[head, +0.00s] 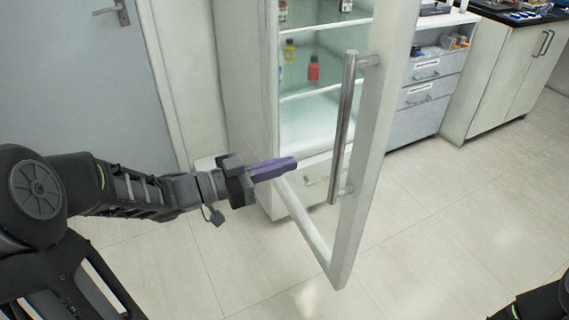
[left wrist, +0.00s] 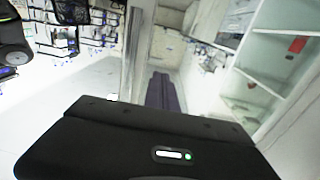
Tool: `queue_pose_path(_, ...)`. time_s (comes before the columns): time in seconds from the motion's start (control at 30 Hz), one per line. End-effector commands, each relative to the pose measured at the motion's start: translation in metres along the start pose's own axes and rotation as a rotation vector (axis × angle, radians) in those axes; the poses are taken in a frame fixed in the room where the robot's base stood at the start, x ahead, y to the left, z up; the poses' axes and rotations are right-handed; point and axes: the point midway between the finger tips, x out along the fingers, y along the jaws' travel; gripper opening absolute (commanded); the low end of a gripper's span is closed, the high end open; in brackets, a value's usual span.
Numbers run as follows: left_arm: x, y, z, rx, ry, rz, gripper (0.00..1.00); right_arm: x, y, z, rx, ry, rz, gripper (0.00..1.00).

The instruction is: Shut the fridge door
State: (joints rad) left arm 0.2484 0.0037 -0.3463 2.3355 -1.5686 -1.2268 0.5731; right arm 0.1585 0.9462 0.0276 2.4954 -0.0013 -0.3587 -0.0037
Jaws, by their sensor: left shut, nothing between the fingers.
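The fridge door (head: 372,150) stands wide open in the head view, a pale frame with a clear pane and a long metal handle (head: 345,130). The fridge body (head: 247,90) is behind it, with shelves showing. My left gripper (head: 293,163) is shut and empty, its purple fingers pointing right, in front of the fridge opening and left of the handle. In the left wrist view its fingers (left wrist: 163,92) are together, with fridge shelves (left wrist: 262,75) at the right. Whether the fingers touch the door I cannot tell. My right gripper is not in view; only a dark part of that arm shows at the lower right.
Several bottles, including a red one (head: 314,68), stand on the fridge shelves. A drawer cabinet (head: 424,95) and a dark-topped counter (head: 500,85) are at the right. A grey room door (head: 75,80) is at the left. The tiled floor (head: 440,230) is clear.

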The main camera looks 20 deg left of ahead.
Motion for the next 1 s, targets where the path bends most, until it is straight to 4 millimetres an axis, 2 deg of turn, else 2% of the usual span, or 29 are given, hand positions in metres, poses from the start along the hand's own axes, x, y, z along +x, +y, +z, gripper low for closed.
queue_pose_path(0.4,0.082,0.002,0.001,0.001,-0.001,0.005,0.0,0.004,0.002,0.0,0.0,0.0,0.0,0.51)
queue_pose_path(0.53,0.102,0.001,0.001,0.0,-0.001,0.003,0.0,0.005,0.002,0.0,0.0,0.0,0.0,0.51)
queue_pose_path(0.7,0.115,0.0,0.0,0.001,0.0,0.0,0.0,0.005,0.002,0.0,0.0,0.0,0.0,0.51)
queue_pose_path(1.0,0.117,0.0,0.0,0.001,-0.001,0.0,0.0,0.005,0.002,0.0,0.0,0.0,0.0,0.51)
